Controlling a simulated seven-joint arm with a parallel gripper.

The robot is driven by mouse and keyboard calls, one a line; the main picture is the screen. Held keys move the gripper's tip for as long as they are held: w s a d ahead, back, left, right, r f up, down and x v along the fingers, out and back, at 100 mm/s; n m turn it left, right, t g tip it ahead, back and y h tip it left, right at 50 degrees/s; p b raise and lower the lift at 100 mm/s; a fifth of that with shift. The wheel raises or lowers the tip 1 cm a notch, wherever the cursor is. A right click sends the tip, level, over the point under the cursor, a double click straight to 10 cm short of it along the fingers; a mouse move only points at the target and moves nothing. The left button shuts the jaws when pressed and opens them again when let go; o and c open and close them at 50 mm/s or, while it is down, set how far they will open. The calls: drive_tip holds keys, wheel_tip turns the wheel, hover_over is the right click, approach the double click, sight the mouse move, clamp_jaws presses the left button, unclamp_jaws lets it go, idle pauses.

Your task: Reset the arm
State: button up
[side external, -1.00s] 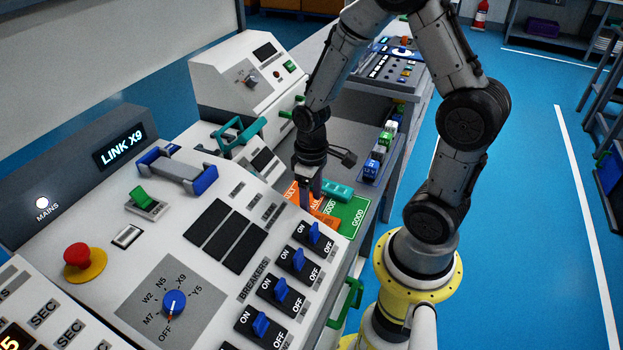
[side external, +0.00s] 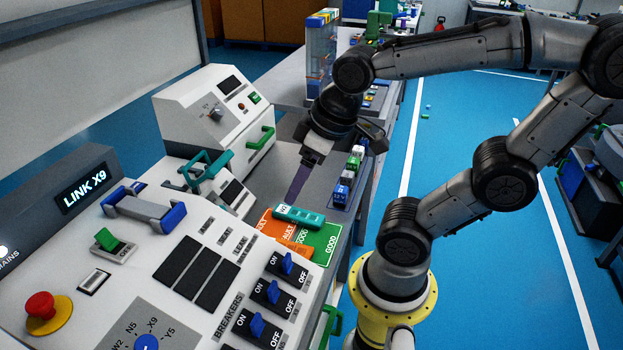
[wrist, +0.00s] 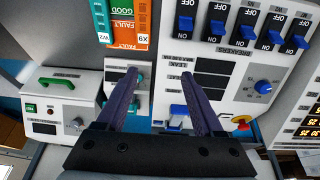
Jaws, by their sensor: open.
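A teal block (side external: 299,217) lies across the orange fault mat (side external: 268,226) and the green good mat (side external: 325,238); the block also shows at the top of the wrist view (wrist: 102,20). A second orange piece (side external: 296,246) lies by the mats.
The console with blue breaker switches (side external: 272,291), a red stop button (side external: 41,306) and a blue-ended handle (side external: 145,208) fills the front left. A white box with a green handle (side external: 262,138) stands behind. Small coloured blocks (side external: 345,180) line the bench's right side.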

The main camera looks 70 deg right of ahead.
drive_tip(key=shift+s+a+r+t, duration=0.3)
drive_tip(key=shift+s+r, duration=0.1)
drive_tip(key=shift+s, duration=0.3)
drive_tip(key=shift+s+a+r+t, duration=0.2)
drive_tip(key=shift+s+r+t, duration=0.15)
drive_tip(key=shift+s, duration=0.3)
idle(0.3)
